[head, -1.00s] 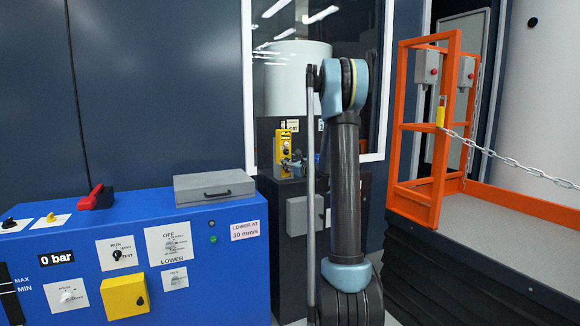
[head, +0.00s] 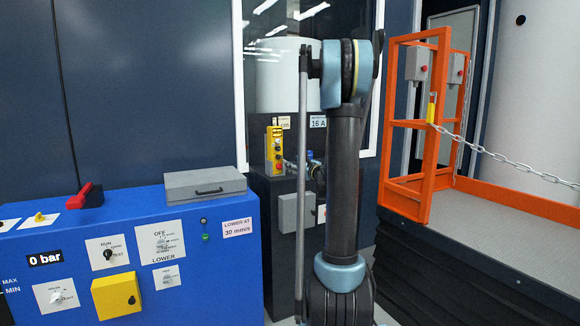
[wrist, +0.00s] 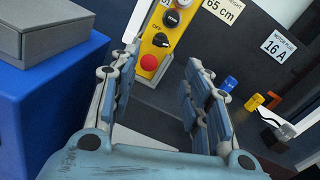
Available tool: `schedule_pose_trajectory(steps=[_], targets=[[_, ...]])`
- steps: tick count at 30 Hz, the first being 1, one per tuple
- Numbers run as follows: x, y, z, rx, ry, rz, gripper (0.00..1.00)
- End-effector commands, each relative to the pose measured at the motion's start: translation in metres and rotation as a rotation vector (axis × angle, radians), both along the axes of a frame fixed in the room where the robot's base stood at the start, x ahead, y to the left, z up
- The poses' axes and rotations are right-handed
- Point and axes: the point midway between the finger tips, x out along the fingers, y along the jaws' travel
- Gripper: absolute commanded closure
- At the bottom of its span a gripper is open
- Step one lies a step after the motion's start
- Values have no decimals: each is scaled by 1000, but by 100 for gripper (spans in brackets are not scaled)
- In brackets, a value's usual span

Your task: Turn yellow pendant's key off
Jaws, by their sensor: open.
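The yellow pendant (head: 275,147) stands upright behind the blue cabinet in the head view. In the wrist view the yellow pendant (wrist: 168,42) is tilted, its lower end between my fingers. It carries a red button (wrist: 149,62), a dark key switch (wrist: 162,40) beside an "OFF" mark, and further knobs above. The exact key angle is hard to tell. My gripper (wrist: 163,62) is open and empty, with one finger on each side of the pendant's lower part; it appears short of the pendant. In the head view my arm hides most of the gripper.
A blue cabinet (head: 130,290) with a grey case (head: 205,184) on top is close on the left, also in the wrist view. Several small coloured parts, including a blue one (wrist: 229,84), lie right of my fingers. An orange railing (head: 412,130) stands at the right.

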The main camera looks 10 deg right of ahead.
Motion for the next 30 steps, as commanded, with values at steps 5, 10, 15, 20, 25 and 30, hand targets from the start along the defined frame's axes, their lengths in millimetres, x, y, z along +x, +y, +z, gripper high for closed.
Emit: schedule_pose_trajectory(steps=[5,10,15,20,25,30], targets=[[-5,-2,0,0,0,0,56],[-5,-2,0,0,0,0,56],[-8,1,0,-22,-2,7,56],[-31,23,2,-164,-9,63,56],[-77,58,-3,-441,-28,180,56],[-131,87,-18,-727,-54,321,56]])
